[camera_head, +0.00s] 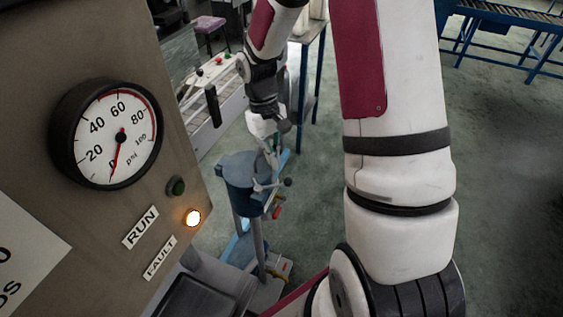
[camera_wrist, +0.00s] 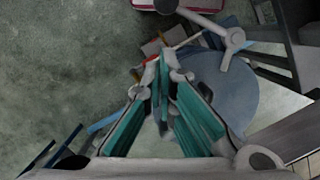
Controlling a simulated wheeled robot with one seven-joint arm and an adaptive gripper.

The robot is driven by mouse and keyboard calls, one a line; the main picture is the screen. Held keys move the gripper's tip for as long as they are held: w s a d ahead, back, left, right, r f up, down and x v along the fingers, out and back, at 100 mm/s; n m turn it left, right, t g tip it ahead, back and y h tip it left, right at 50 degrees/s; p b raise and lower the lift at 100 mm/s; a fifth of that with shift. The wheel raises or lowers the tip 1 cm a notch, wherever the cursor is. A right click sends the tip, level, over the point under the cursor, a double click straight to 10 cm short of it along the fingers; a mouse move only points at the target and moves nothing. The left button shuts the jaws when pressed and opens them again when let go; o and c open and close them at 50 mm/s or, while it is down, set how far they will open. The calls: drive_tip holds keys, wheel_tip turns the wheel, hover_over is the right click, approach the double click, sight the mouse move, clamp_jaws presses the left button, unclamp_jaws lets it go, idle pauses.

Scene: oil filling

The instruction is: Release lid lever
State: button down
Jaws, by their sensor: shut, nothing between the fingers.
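A blue cylindrical vessel (camera_head: 240,182) with a round blue lid stands on legs in the middle of the head view. A grey lever with several arms (camera_head: 265,185) and a dark ball knob sits at its right side. In the wrist view the round blue lid (camera_wrist: 232,92) lies beyond and right of the fingers, and a grey lever (camera_wrist: 229,38) with a round hub shows at the top right. My gripper (camera_wrist: 163,62) is shut, its teal-padded fingers meeting at the tips, apparently empty. In the head view my gripper (camera_head: 272,146) hangs just above the vessel's right edge; contact cannot be told.
A panel with a pressure gauge (camera_head: 105,135) near 0 and an orange lit lamp (camera_head: 193,217) fills the left. A blue-framed table (camera_head: 310,60) stands behind my gripper. A blue conveyor (camera_head: 515,25) is far right. Open green-grey floor (camera_head: 490,190) lies on the right.

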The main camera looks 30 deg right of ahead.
drive_tip(key=shift+s+f+p, duration=0.15)
drive_tip(key=shift+s+p, duration=0.15)
drive_tip(key=shift+s, duration=0.95)
